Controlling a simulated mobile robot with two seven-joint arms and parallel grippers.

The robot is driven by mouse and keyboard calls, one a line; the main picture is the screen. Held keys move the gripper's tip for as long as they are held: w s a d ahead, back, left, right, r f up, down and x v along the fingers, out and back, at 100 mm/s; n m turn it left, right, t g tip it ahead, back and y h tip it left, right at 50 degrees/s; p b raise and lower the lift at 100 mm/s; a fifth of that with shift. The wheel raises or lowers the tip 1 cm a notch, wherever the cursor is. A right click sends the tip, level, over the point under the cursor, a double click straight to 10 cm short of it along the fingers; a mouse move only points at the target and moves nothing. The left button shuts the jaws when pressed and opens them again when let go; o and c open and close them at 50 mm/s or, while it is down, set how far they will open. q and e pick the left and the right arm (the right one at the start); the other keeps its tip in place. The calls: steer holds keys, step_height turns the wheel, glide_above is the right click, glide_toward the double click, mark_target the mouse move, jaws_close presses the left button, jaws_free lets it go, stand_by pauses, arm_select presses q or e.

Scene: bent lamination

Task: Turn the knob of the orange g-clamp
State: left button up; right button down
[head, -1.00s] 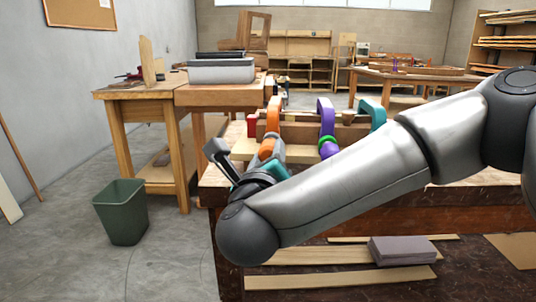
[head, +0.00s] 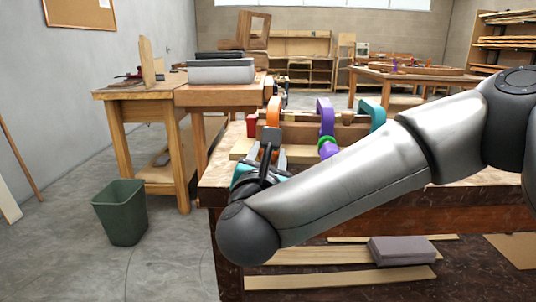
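The orange g-clamp (head: 273,112) stands at the left end of the workbench, with the upper part of its frame showing. Its knob is hidden behind my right gripper. My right gripper (head: 268,154) is at the end of the arm that comes in from the right. Its dark and grey fingers point up and overlap the place of the knob, just below the clamp's frame. The fingers are seen nearly edge-on, so I cannot see a gap between them or whether they touch the knob. My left gripper is not in view.
A purple clamp (head: 325,115) with a green knob (head: 327,142) and a teal clamp (head: 373,113) stand to the right on the workbench (head: 208,187). A red part (head: 252,124) is close left of the orange clamp. A green bin (head: 122,212) stands on the floor.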

steer(key=shift+m, duration=1.2)
steer(key=shift+c, duration=1.9)
jaws_free()
steer(key=shift+a, duration=0.1)
